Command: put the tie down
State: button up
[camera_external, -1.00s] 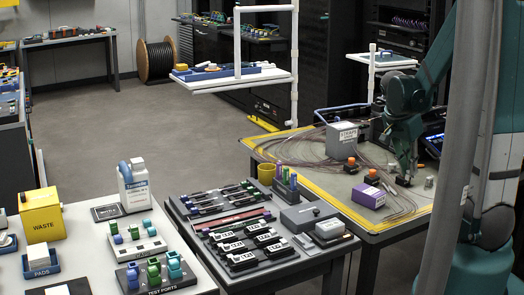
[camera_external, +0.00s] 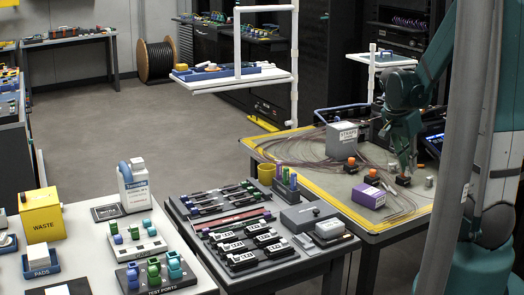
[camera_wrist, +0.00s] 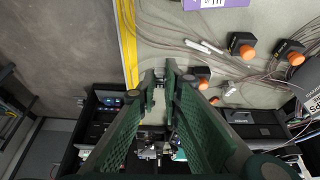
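My gripper (camera_external: 403,165) is over the right part of the yellow-edged work table in the external view, pointing down. In the wrist view its two green fingers (camera_wrist: 160,72) come close together at the tips. A small dark piece, which looks like the tie (camera_wrist: 159,81), shows between them; its shape is too small to make out. Thin brown cables (camera_wrist: 225,62) run across the table beside the fingertips, and also show in the external view (camera_external: 300,160).
Orange-capped black blocks (camera_wrist: 243,46) and a purple box (camera_external: 369,195) stand near my gripper. A grey box (camera_external: 342,141) stands further left. The table's yellow edge (camera_wrist: 127,45) runs close by the fingers. Bare grey table top shows between the cables.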

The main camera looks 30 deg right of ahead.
jog(key=w+d+r+p, duration=0.2)
jog(key=w+r+p, duration=0.15)
jog(key=w, duration=0.75)
jog(key=w+d+r+p, duration=0.3)
jog(key=w+r, duration=0.2)
jog(key=w, duration=0.5)
notch_tip(320, 180, up, 4)
jog(key=r+p, duration=0.1)
jog(key=p, duration=0.7)
send_over(347, 123)
jog(key=a, duration=0.2)
jog(key=shift+w+d+f+m, duration=0.1)
jog(key=shift+d+f+m, duration=0.05)
jog(key=shift+f+m, duration=0.15)
jog(key=shift+f, duration=3.1)
jog(key=shift+f, duration=0.1)
jog(key=shift+f, duration=1.8)
jog(key=shift+f, duration=0.1)
